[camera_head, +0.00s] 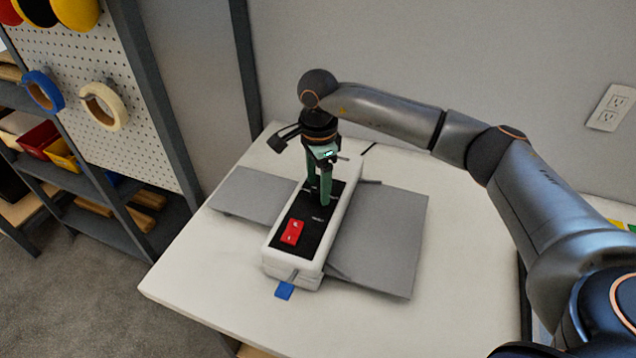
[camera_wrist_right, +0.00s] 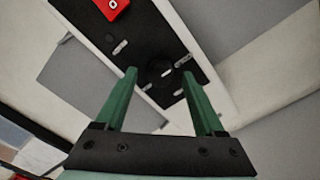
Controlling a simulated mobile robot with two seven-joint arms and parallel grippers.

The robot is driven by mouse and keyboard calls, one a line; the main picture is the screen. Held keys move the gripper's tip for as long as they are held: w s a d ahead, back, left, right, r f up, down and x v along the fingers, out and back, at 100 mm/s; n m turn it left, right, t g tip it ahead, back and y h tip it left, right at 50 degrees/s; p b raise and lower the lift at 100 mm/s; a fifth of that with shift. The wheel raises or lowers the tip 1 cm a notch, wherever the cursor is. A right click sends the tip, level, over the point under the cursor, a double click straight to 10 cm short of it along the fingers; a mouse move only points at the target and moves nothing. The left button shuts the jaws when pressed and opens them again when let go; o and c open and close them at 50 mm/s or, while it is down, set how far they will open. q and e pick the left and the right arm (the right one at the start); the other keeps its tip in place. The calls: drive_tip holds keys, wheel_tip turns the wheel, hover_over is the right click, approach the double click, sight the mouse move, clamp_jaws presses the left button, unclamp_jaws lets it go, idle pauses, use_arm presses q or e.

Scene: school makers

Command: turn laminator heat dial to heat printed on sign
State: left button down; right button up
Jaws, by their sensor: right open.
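The white laminator (camera_head: 272,262) lies on the table, with a black control panel (camera_head: 318,222) on top. A red switch (camera_head: 291,232) sits at the panel's near end; it also shows at the top of the right wrist view (camera_wrist_right: 112,6). My right gripper (camera_head: 320,200) points down over the panel, its green fingers open. In the right wrist view the round black dial (camera_wrist_right: 160,71) appears between the spread fingertips (camera_wrist_right: 160,74), with pale marks around it. I cannot tell whether the fingers touch it. In the head view the fingers hide the dial. I see no readable sign. My left gripper is out of view.
Grey flat trays (camera_head: 385,240) extend from both sides of the laminator on the white table (camera_head: 215,285). A blue tab (camera_head: 284,290) sticks out at its near end. A pegboard (camera_head: 95,75) with tape rolls and a shelf stands left. The table's front is clear.

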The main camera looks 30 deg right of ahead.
drive_tip(key=shift+f, duration=0.4)
drive_tip(key=shift+c, duration=0.2)
clamp_jaws()
